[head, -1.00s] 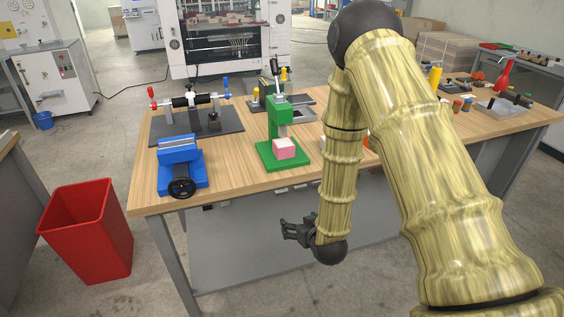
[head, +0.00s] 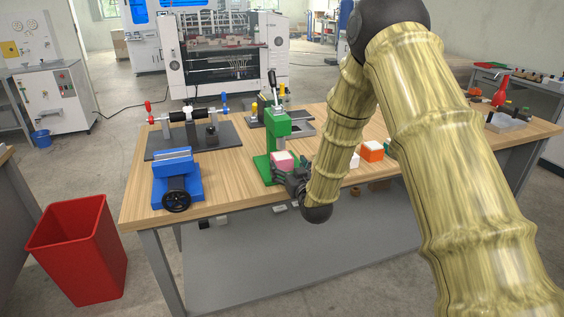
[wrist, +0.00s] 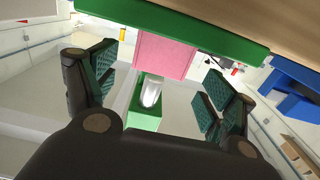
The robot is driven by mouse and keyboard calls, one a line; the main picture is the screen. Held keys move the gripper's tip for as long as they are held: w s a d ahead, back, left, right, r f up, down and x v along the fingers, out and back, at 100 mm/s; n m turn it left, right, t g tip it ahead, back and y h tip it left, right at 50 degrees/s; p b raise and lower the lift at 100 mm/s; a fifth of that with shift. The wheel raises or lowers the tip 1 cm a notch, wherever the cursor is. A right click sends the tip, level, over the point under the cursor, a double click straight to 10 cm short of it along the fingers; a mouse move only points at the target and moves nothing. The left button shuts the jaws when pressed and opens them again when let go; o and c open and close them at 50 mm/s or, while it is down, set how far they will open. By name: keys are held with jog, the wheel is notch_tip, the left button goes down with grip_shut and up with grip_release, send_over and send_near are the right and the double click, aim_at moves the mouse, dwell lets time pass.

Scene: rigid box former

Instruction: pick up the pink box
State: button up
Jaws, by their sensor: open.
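The pink box (head: 283,160) has a pale top in the head view and sits on the base of the green press (head: 277,128), under its ram. In the wrist view the pink box (wrist: 167,52) is just ahead, at the upper middle, against the green base (wrist: 185,24). My gripper (head: 281,173) is at the front edge of the press, close to the box. In the wrist view my gripper (wrist: 155,88) is open, with the box between and beyond its fingers. I cannot tell whether a finger touches it. My gripper partly hides the box's lower part in the head view.
A blue vise (head: 177,182) stands to the left on the wooden table (head: 228,190). An orange box (head: 372,151) stands to the right, partly near my arm. A red bin (head: 78,248) is on the floor at left. Bare table lies between vise and press.

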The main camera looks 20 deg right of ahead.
aim_at(285, 161)
jog(key=shift+w+a+p, duration=0.1)
jog(key=shift+w+p, duration=0.5)
jog(key=shift+w, duration=2)
jog(key=shift+r, duration=0.1)
jog(key=c, duration=1.3)
jog(key=shift+r, duration=0.1)
